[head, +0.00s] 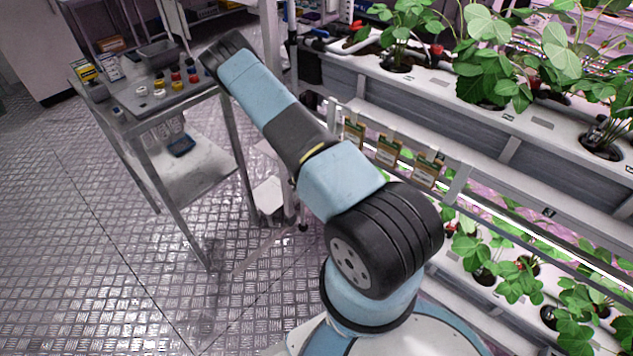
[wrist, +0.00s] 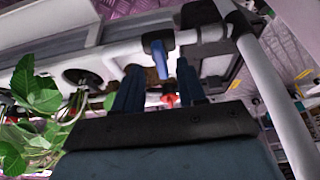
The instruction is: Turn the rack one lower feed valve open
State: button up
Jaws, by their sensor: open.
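In the wrist view, a valve with a black body and a blue lever (wrist: 160,58) sits on a white pipe (wrist: 207,34). The lever points down in the picture, across the pipe. My gripper (wrist: 159,70) has its two dark blue fingers apart, one to each side of the lever's lower end. No contact shows, and I cannot tell the depth between them. A red part (wrist: 169,100) shows between the fingers, lower in the picture. I cannot read any label that names the valve. In the head view my arm reaches to the upper left and the gripper is hidden.
Leafy plants (wrist: 37,95) are left of the gripper in the wrist view, and a white post (wrist: 275,90) is at right. In the head view, the planted rack (head: 545,115) fills the right, and a metal cart (head: 185,100) with small bottles stands left. The left floor is clear.

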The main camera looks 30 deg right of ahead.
jog(key=shift+x, duration=0.9)
jog(key=shift+c, duration=0.2)
